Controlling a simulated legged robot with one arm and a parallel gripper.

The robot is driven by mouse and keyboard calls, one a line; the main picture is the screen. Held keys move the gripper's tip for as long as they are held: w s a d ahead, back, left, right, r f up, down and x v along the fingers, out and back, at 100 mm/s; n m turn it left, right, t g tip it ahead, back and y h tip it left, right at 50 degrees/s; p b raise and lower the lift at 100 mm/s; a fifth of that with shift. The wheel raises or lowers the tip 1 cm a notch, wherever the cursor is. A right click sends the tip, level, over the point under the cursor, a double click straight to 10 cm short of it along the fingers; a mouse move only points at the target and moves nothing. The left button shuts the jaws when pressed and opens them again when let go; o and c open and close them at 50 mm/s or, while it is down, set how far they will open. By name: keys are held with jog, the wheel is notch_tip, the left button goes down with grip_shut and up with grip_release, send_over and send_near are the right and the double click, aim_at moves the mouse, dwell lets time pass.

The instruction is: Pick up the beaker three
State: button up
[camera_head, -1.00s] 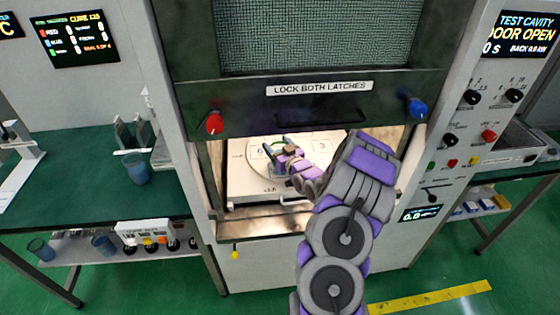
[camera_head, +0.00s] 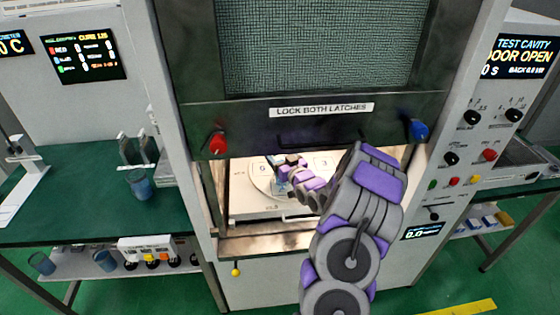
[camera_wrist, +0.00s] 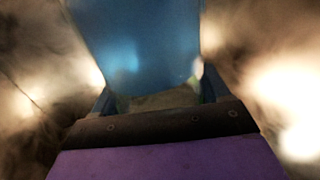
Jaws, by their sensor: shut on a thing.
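My gripper (camera_head: 279,167) reaches through the open front of the test cavity, above the round turntable (camera_head: 262,184). It is shut on a bluish clear beaker (camera_head: 281,187), which is small and partly hidden by the fingers in the head view. In the wrist view the blue beaker (camera_wrist: 135,45) fills the upper middle, between the two dark fingers (camera_wrist: 160,98). I cannot read a number on the beaker, nor tell whether its base touches the turntable. A label "3" (camera_head: 324,163) shows on the turntable's right.
The raised door (camera_head: 318,108) hangs just above my arm, with a red latch (camera_head: 218,143) and a blue latch (camera_head: 419,130). Cavity side walls are close on both sides. Another blue beaker (camera_head: 139,184) stands on the green bench at left; more are on the shelf below.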

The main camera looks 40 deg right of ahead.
jog(key=s+a+r+p, duration=0.1)
jog(key=s+a+p, duration=0.2)
jog(key=s, duration=0.4)
jog(key=s+a+p, duration=0.4)
jog(key=s+p, duration=0.1)
jog(key=s, duration=0.2)
jog(key=shift+a+r, duration=0.2)
jog(key=shift+r, duration=0.15)
